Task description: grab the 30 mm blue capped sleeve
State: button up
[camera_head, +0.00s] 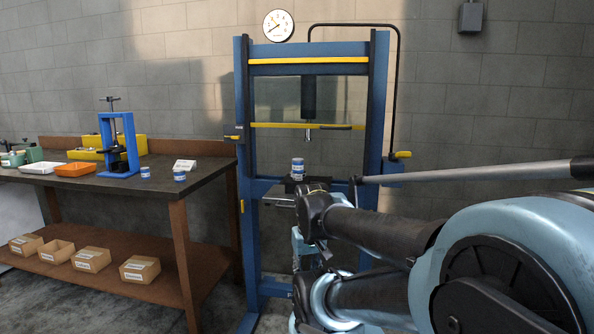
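Three small blue-and-white cylinders look like capped sleeves. One sleeve (298,168) stands upright on the bed of the blue press. A second sleeve (145,172) and a third sleeve (179,176) stand on the workbench, right of the small blue arbor press. Their size markings are too small to read, so I cannot tell which is the 30 mm one. My arm's links fill the lower right, in front of the press's lower right part. I cannot make out my gripper.
The blue press frame (242,120) has a ram above its bed and a handle. The dark workbench (110,185) also holds the arbor press (130,140), an orange tray (75,169), a white tray (40,167) and a small white card (185,164). Several cardboard boxes (140,268) sit on its lower shelf.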

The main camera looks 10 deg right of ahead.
dwell(0.4)
jog(key=shift+o, duration=1.1)
jog(key=o, duration=0.5)
notch_tip(320, 180, up, 2)
jog(key=shift+s+r+n, duration=0.1)
jog(key=shift+n, duration=0.2)
notch_tip(320, 180, up, 38)
jog(key=n+g, duration=0.2)
jog(key=n, duration=1.8)
send_over(298, 159)
notch_tip(298, 159, down, 11)
jog(key=shift+d+f, duration=0.15)
jog(key=shift+f, duration=0.05)
jog(key=shift+a+f, duration=0.2)
jog(key=shift+f, duration=2.65)
